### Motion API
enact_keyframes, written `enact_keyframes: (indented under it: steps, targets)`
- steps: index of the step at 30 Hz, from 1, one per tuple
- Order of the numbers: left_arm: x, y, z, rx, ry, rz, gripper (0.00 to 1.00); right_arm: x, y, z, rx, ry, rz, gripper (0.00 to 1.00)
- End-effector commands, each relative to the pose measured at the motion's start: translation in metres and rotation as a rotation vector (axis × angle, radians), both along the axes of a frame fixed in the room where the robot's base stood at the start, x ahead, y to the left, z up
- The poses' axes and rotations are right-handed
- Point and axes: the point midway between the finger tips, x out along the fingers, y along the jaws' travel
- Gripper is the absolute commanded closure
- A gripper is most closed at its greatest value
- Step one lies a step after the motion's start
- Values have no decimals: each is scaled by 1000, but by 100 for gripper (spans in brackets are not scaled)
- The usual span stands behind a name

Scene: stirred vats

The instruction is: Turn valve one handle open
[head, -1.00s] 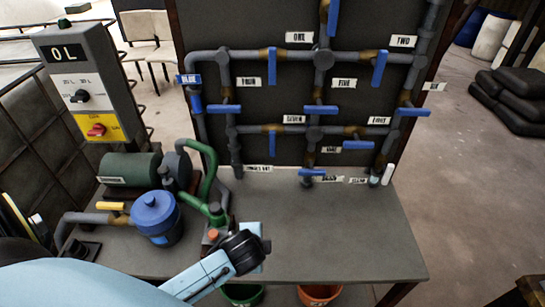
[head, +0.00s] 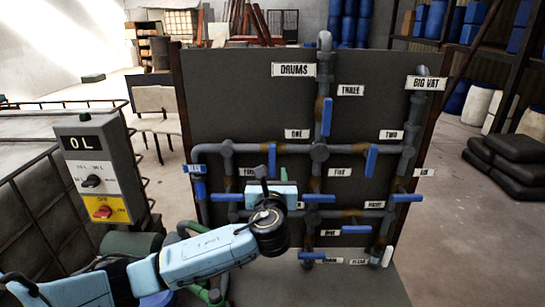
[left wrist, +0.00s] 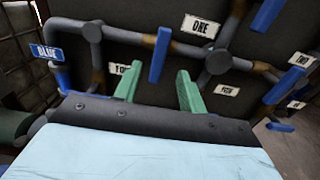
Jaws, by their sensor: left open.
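Valve one's blue handle (head: 272,160) hangs straight down, across its horizontal pipe, to the lower left of the ONE label (head: 296,134). In the left wrist view the handle (left wrist: 160,54) appears upright in the picture, between and beyond my green fingers, with the ONE label (left wrist: 200,27) to its right. My left gripper (left wrist: 158,84) is open and empty, with one finger on each side of the handle's line. In the head view my left gripper (head: 270,187) is just below the handle and hides part of the pipes behind. My right gripper is not in view.
Other blue handles stand close by: valve three's (head: 327,117), valve two's (head: 371,160) and several lower down. A control box (head: 97,170) reading 0L stands at the left. The FOUR label is partly hidden by my gripper. Open floor lies at the right.

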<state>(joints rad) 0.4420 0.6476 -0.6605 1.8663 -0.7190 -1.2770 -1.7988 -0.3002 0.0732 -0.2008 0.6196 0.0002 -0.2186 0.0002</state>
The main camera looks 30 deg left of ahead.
Motion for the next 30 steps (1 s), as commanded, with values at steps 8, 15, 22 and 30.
enact_keyframes:
  steps: [8, 15, 22, 30]
  targets:
    - [46, 28, 1, -3, 1, 2, 59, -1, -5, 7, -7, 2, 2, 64]
    - [70, 43, 0, -4, 1, 1, 59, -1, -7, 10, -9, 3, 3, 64]
    - [78, 48, 0, -5, 0, -1, 59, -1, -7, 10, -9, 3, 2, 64]
    - [78, 48, -1, -5, 0, -1, 63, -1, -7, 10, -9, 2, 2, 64]
